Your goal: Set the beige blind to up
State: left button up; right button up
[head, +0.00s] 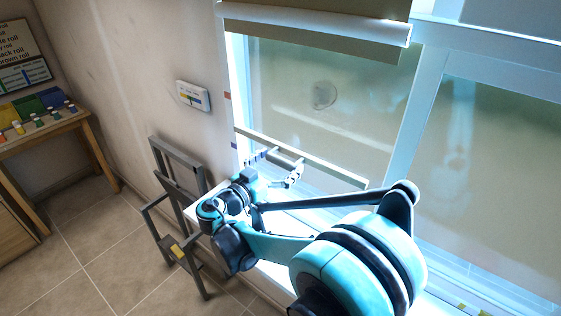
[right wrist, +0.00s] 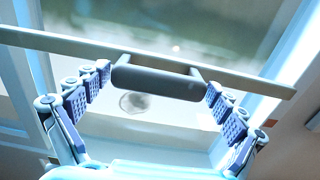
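In the head view, the beige blind hangs from its roll (head: 318,22) at the window top. Its pale bottom bar (head: 330,172) crosses the window low down, slightly tilted in the picture. In the right wrist view, the bar (right wrist: 50,42) carries a dark grey handle (right wrist: 157,83). My right gripper (right wrist: 159,84) has its fingers spread wide, one at each end of the handle; I cannot tell whether they touch it. In the head view, the right gripper (head: 275,170) is at the bar. My left gripper is not in view.
A small label panel (head: 193,96) is on the wall left of the window. A grey metal frame (head: 178,160) stands below it. A wooden table (head: 45,132) with coloured items is at the far left. A second window pane (head: 480,160) is on the right.

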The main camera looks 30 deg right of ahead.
jog(key=c, duration=1.1)
jog(key=shift+r+p, duration=9.65)
jog(key=shift+r, duration=5.25)
jog(key=o, duration=1.5)
jog(key=shift+a, duration=0.1)
jog(key=v, duration=1.2)
